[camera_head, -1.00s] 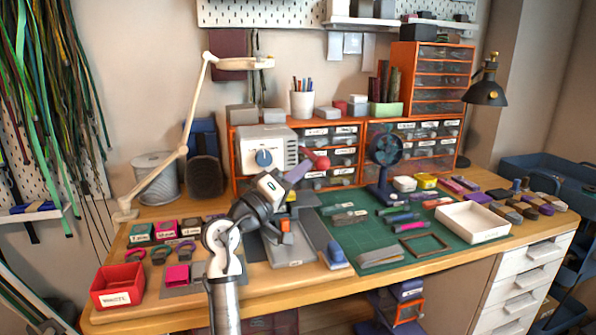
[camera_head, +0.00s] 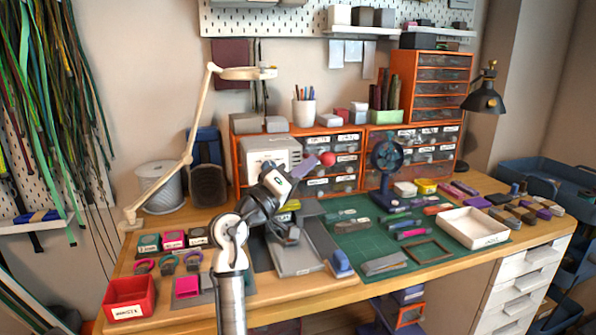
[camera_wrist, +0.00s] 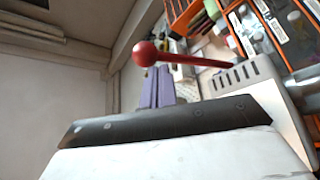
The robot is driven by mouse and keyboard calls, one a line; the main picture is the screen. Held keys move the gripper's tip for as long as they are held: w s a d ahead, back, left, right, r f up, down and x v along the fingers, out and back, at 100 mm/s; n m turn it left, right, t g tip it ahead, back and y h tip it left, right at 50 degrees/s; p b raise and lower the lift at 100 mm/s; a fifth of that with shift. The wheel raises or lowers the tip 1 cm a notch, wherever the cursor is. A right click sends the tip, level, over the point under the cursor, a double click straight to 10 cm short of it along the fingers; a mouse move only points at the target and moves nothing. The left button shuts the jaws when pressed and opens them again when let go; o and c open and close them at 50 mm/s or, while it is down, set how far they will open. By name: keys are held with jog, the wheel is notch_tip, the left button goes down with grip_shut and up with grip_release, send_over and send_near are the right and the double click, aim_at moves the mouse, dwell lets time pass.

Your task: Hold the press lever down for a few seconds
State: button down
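The lever is a thin red rod ending in a round red knob (camera_head: 327,159), beside the right side of a white vented box (camera_head: 270,150) with a dial. In the wrist view the red knob (camera_wrist: 145,53) is near the centre and the rod runs right toward the vented box (camera_wrist: 245,85). My gripper (camera_head: 312,161) is at the knob, its purple fingers just left of it. In the wrist view my gripper (camera_wrist: 158,72) has both fingers side by side, looking shut with nothing between them. The tips reach the knob and rod; I cannot tell whether they touch.
Orange drawer units (camera_head: 412,150) stand behind. A blue fan (camera_head: 386,165) stands right of the knob. A green mat (camera_head: 385,238) with tools and a white tray (camera_head: 473,227) fill the right of the desk. A cream lamp arm (camera_head: 190,140) rises at left.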

jog(key=s+a+f+b, duration=0.2)
jog(key=s+a+f, duration=0.1)
jog(key=a, duration=0.5)
jog(key=shift+s+a+f, duration=0.3)
jog(key=shift+s+f, duration=0.1)
jog(key=shift+f, duration=0.35)
